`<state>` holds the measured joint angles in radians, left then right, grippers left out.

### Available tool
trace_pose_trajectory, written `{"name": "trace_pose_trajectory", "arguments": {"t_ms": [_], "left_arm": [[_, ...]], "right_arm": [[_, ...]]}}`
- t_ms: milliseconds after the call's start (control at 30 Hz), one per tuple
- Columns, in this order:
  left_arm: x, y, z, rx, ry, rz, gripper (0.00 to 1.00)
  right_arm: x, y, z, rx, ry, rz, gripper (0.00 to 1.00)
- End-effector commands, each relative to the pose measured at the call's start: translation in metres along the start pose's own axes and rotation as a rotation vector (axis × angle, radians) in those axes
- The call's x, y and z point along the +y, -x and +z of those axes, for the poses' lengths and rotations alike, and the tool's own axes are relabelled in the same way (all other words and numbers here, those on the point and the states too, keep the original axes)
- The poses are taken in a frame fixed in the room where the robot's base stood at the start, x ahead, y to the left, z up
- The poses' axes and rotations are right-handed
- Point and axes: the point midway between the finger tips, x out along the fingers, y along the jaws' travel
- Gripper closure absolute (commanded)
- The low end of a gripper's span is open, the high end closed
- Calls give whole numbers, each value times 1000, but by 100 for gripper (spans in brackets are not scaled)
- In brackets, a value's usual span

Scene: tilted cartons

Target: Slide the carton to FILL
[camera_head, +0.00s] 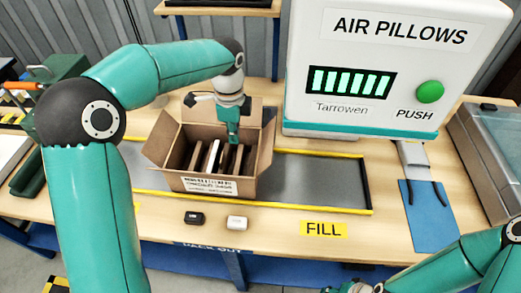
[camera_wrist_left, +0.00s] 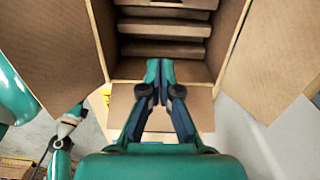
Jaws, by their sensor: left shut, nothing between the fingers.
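An open brown cardboard carton (camera_head: 183,180) stands on the grey strip left of the FILL label, its flaps spread. Several upright brown slabs (camera_head: 228,160) are inside it; they also show in the left wrist view (camera_wrist_left: 165,28). The yellow FILL label (camera_head: 323,230) is on the table front, right of the carton. My left gripper (camera_head: 233,138) is at the carton's opening, toward its right side. In the left wrist view its fingers (camera_wrist_left: 165,72) are together and empty, over the carton's edge and flap; contact is unclear. My right gripper (camera_head: 368,288) is mostly cut off at the bottom edge.
The grey strip (camera_head: 318,178) has a yellow rim and is clear right of the carton. The AIR PILLOWS machine (camera_head: 380,75) stands behind it. A black item (camera_head: 194,218) and a white item (camera_head: 237,223) lie in front. A blue mat (camera_head: 430,215) lies at right.

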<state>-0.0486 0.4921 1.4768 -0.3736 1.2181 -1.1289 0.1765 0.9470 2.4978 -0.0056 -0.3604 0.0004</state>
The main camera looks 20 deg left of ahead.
Motion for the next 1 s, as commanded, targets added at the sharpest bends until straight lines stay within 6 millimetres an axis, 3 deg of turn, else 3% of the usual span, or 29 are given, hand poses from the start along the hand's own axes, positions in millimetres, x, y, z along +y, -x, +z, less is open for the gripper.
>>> {"name": "trace_pose_trajectory", "arguments": {"t_ms": [267, 700, 800, 1000], "left_arm": [[-1, -22, -7, 0, -14, 0, 100], [-2, -103, -13, 0, -23, 1, 100], [-2, -99, -31, 1, -25, -3, 100], [-2, -101, -48, 1, -22, -3, 100]], "right_arm": [[1, -2, 1, -2, 0, 0, 60], [-3, 8, 1, -1, 0, 0, 60], [-5, 14, 0, -1, 0, 0, 60], [-7, 19, 0, -1, 0, 0, 60]]}}
